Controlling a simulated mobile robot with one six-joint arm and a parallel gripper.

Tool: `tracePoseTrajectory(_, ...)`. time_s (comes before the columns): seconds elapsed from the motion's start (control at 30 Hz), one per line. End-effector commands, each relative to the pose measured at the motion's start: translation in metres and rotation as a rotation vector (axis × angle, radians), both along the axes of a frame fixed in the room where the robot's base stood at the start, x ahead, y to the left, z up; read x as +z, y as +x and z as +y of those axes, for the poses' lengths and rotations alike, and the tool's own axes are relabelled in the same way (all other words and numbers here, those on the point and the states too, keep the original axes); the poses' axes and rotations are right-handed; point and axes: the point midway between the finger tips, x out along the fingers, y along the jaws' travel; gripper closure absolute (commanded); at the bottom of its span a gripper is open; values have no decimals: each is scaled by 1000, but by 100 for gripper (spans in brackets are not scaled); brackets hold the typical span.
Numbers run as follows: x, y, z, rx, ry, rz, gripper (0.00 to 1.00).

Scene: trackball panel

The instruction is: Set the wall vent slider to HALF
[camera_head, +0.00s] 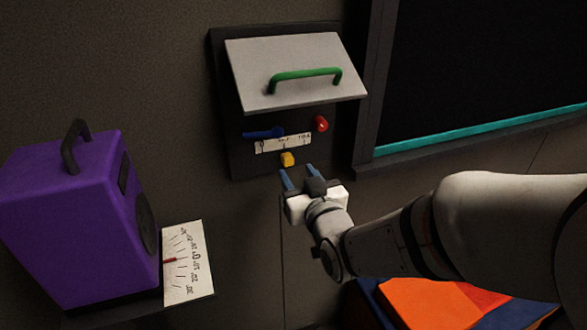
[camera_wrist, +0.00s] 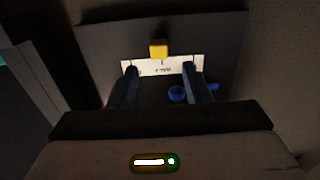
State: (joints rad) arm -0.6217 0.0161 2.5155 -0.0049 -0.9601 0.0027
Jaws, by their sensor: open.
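The yellow slider knob (camera_head: 287,159) sits at the lower part of a dark wall panel (camera_head: 236,160), just below a white label strip (camera_head: 270,147). The wrist view looks upside down, with the yellow knob (camera_wrist: 158,49) above the strip (camera_wrist: 145,67). The knob lines up about with the strip's middle, near the HALF lettering, which is small and partly legible. My gripper (camera_head: 298,174) is open and empty, its blue fingers pointing at the panel just below the knob. In the wrist view the knob lies between the lines of the fingers (camera_wrist: 158,68), apart from both.
A raised grey cover (camera_head: 290,62) with a green handle (camera_head: 305,74) overhangs the panel. A blue lever (camera_head: 263,133) and a red knob (camera_head: 320,123) are close above the slider. A purple box (camera_head: 75,220) and dial card (camera_head: 188,265) stand left; an orange-topped object (camera_head: 430,300) is below my arm.

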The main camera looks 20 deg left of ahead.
Motion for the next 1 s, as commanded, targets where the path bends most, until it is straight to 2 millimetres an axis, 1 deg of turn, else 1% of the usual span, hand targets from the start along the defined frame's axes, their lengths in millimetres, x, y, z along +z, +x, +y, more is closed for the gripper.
tracePoseTrajectory(0.1, -1, -9, -7, 0, 2, -3, 56)
tracePoseTrajectory(0.23, 0, -15, -10, 1, 1, -2, 56)
tracePoseTrajectory(0.57, 0, -16, -11, 1, 0, 0, 56)
tracePoseTrajectory(0.67, 0, -14, -16, -9, -10, 14, 56)
tracePoseTrajectory(0.77, -2, -7, -32, -46, -50, 70, 56)
tracePoseTrajectory(0.83, -5, -1, -51, -88, -95, 141, 56)
tracePoseTrajectory(0.87, -7, 1, -61, -109, -117, 178, 56)
tracePoseTrajectory(0.9, -10, 2, -76, -139, -147, 234, 56)
tracePoseTrajectory(0.97, -15, 2, -99, -184, -192, 322, 56)
tracePoseTrajectory(1.0, -19, 0, -115, -214, -219, 381, 56)
